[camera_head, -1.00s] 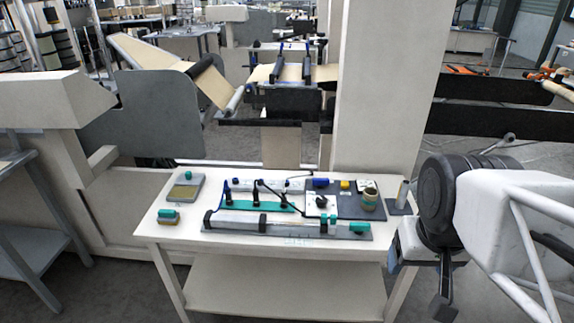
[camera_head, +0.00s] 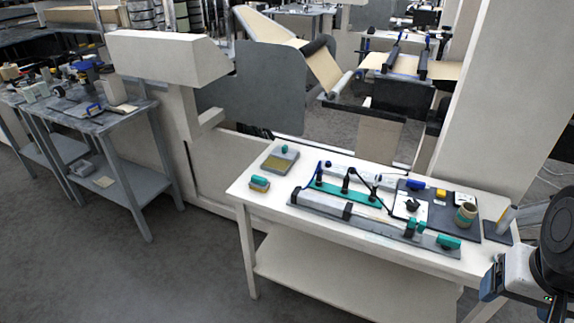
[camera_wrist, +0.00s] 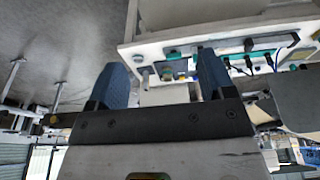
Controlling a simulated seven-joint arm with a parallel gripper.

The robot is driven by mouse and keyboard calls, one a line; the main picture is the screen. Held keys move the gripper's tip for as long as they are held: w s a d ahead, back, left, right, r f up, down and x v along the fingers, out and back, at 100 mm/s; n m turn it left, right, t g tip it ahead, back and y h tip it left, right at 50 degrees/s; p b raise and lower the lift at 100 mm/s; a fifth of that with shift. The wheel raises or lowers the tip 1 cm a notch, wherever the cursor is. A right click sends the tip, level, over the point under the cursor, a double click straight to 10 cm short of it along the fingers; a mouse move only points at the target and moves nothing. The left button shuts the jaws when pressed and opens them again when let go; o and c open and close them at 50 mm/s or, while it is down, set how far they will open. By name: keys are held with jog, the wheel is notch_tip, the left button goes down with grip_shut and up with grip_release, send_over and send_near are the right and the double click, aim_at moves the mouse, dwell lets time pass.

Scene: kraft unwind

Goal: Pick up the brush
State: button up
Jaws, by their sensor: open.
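A small block with a teal top and a tan lower part (camera_head: 259,183) lies at the left front of the white table (camera_head: 345,240) and looks like the brush. I cannot pick it out surely in the wrist view. My gripper (camera_head: 522,297) is at the lower right of the head view, partly cut off, beyond the table's right end and far from the block. In the wrist view my gripper (camera_wrist: 160,72) has its two blue fingers wide apart, with nothing between them.
A grey tray with a teal knob (camera_head: 281,159) lies behind the block. A long grey bar fixture (camera_head: 330,207), a teal rack (camera_head: 345,193), a dark mat (camera_head: 438,210) and a tan roll (camera_head: 465,215) fill the table's middle and right. Machine panels stand behind.

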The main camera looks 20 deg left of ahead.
dwell(0.3)
jog(key=w+a+r+n+g, duration=0.1)
jog(key=w+a+n, duration=0.3)
jog(key=w+a, duration=0.65)
jog(key=w+a+r+n, duration=0.1)
jog(key=w+a+n, duration=0.2)
jog(key=w+a, duration=0.75)
jog(key=n+g, duration=0.2)
jog(key=n, duration=0.9)
send_over(259, 178)
jog(key=f, duration=2.5)
jog(key=shift+w+d, duration=0.15)
jog(key=shift+d, duration=0.25)
jog(key=shift+a+f, duration=0.2)
jog(key=shift+a, duration=0.2)
